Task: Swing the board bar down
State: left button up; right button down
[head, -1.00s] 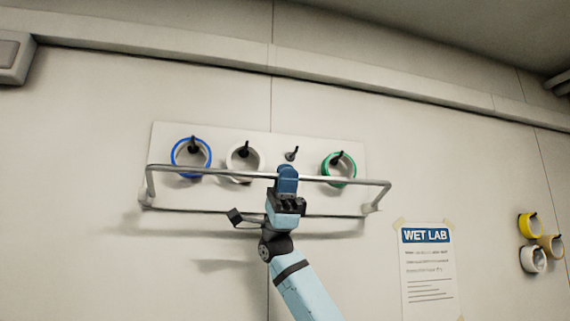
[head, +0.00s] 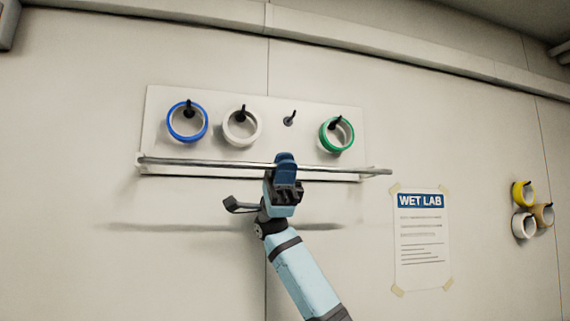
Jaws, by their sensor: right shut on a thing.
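The board (head: 261,102) is a pale panel on the wall with several dark pegs. The board bar (head: 215,163) is a thin metal rail running across near the board's lower edge, below the hanging rings. My right gripper (head: 285,166) is shut on the bar a little right of its middle. The gripper hides the part of the bar that it holds. My left gripper is not in view.
A blue ring (head: 173,130), a white ring (head: 229,137) and a green ring (head: 324,141) hang on pegs; one peg (head: 289,118) is bare. A "WET LAB" sheet (head: 420,235) is taped at right. Yellow (head: 516,194), tan and white rings hang farther right.

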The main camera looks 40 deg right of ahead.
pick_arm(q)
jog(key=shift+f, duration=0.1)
pick_arm(e)
jog(key=shift+a+f, duration=0.1)
jog(key=shift+f, duration=0.1)
jog(key=c, duration=1.3)
grip_release()
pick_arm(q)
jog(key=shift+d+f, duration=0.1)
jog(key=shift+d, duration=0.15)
pick_arm(e)
jog(key=shift+o, duration=0.9)
jog(key=shift+f, duration=0.1)
